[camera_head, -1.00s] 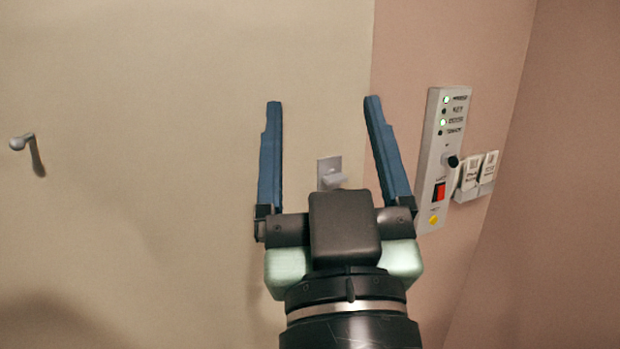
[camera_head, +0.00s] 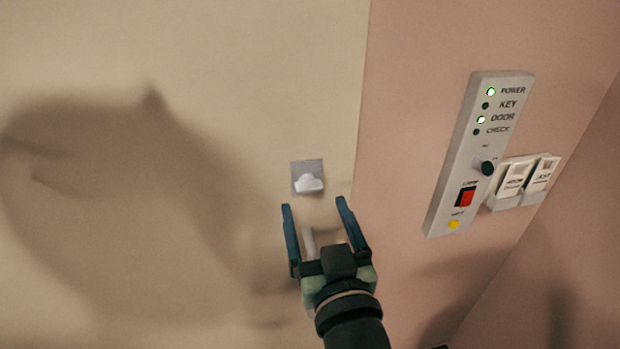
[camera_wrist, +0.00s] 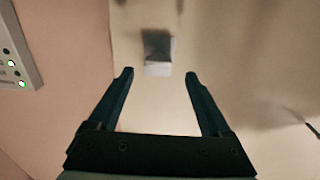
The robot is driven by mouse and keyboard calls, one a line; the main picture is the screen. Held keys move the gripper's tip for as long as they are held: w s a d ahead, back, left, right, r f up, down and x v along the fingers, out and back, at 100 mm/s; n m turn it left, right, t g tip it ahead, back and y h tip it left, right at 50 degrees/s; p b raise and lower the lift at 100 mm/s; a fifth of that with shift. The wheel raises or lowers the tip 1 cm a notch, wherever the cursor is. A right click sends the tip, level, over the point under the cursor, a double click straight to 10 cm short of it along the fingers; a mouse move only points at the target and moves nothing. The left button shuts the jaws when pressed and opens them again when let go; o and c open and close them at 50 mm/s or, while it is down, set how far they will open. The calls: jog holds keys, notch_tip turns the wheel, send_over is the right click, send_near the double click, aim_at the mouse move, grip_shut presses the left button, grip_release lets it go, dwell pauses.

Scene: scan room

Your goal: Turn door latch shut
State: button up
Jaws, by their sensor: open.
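The door latch (camera_head: 308,178) is a small light-grey plate with a pale knob on the beige door (camera_head: 230,70), close to the door's right edge. My gripper (camera_head: 313,203) is open, its two blue fingers pointing up toward the latch. In the head view the fingertips lie just below the latch. In the wrist view the latch (camera_wrist: 157,52) shows beyond the fingertips of my gripper (camera_wrist: 158,75), roughly centred between them. The fingers appear apart from it. A pale bar shows between the fingers in the head view; I cannot tell what it is.
A control panel (camera_head: 478,150) with green lights, a black knob and a red switch is on the pink wall (camera_head: 420,60) at right. White cards (camera_head: 527,178) sit in a holder beside it. A large shadow falls on the door at left.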

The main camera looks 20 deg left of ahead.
aim_at(311, 191)
jog(key=shift+p+x, duration=0.7)
jog(key=shift+x, duration=1.9)
jog(key=shift+d, duration=0.1)
grip_shut()
